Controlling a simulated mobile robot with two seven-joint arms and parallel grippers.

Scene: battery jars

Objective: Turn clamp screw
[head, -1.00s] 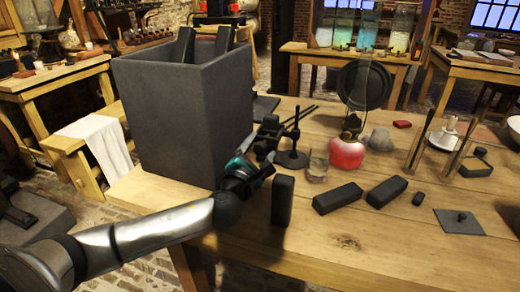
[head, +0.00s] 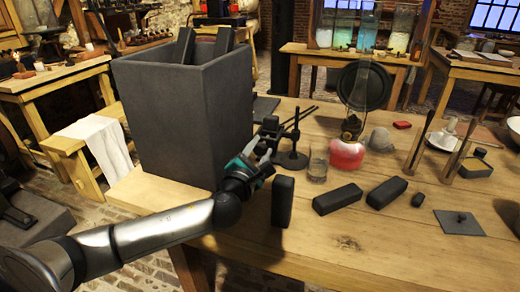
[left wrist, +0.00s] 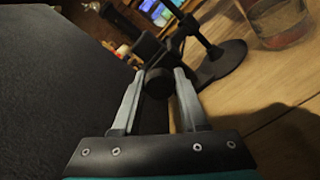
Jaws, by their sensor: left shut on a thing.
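The dark clamp (head: 270,128) is beside the large dark jar, near a small stand (head: 291,158) with an upright rod. In the left wrist view a round dark screw knob (left wrist: 157,84) sits between the two pale fingers of my left gripper (left wrist: 160,76). My left gripper (head: 262,158) is shut on this knob, low at the jar's right side. The stand's round base (left wrist: 222,62) lies just beyond the fingers. The screw's shaft behind the knob is mostly hidden. My right gripper is not in view.
The large dark jar (head: 180,120) stands close on the left. A dark upright block (head: 282,202) is close on the right.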

